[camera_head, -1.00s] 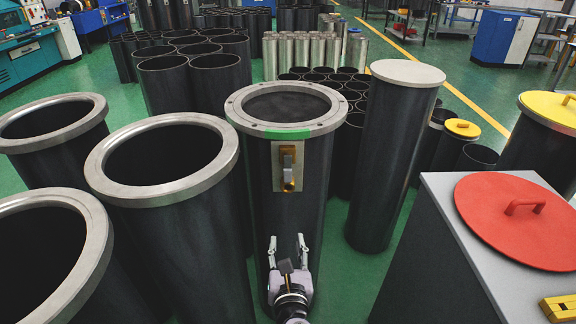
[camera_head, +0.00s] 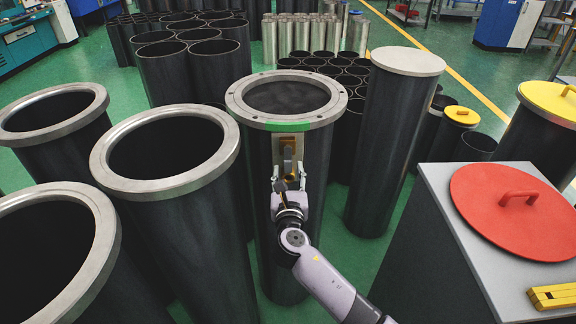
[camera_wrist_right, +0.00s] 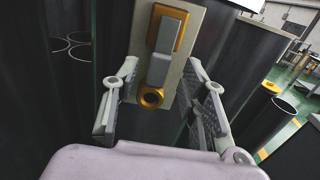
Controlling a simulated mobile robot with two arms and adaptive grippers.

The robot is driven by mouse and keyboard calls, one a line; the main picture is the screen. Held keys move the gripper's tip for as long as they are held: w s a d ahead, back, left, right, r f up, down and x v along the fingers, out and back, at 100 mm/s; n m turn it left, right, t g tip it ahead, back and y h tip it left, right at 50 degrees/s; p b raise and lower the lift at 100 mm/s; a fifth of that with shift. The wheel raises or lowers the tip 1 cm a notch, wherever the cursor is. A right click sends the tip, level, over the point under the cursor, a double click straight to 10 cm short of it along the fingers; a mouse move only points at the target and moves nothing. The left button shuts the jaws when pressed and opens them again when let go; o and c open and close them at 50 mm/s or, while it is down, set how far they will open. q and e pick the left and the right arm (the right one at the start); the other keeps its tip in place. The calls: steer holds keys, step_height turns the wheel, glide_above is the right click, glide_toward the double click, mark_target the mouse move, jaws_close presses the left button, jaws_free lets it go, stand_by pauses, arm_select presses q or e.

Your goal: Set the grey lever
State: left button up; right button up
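The grey lever (camera_head: 287,157) is a short upright bar on a gold mount. It sits on a pale plate on the front of the middle flanged cylinder (camera_head: 318,165), below a green mark on its rim. My right gripper (camera_head: 289,183) is open in front of the plate, just below the lever in the head view. In the wrist view its fingers (camera_wrist_right: 161,72) stand apart on either side of the plate, with nothing gripped. My left gripper is not in view.
Open flanged cylinders (camera_head: 165,150) stand close on the left. A tall capped cylinder (camera_head: 390,150) stands right of the middle one. A grey cabinet with a red lid (camera_head: 520,215) and a yellow piece (camera_head: 553,297) is at the front right. Green floor shows between.

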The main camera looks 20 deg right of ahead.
mark_target(288, 160)
steer(key=shift+x, duration=1.25)
jaws_close()
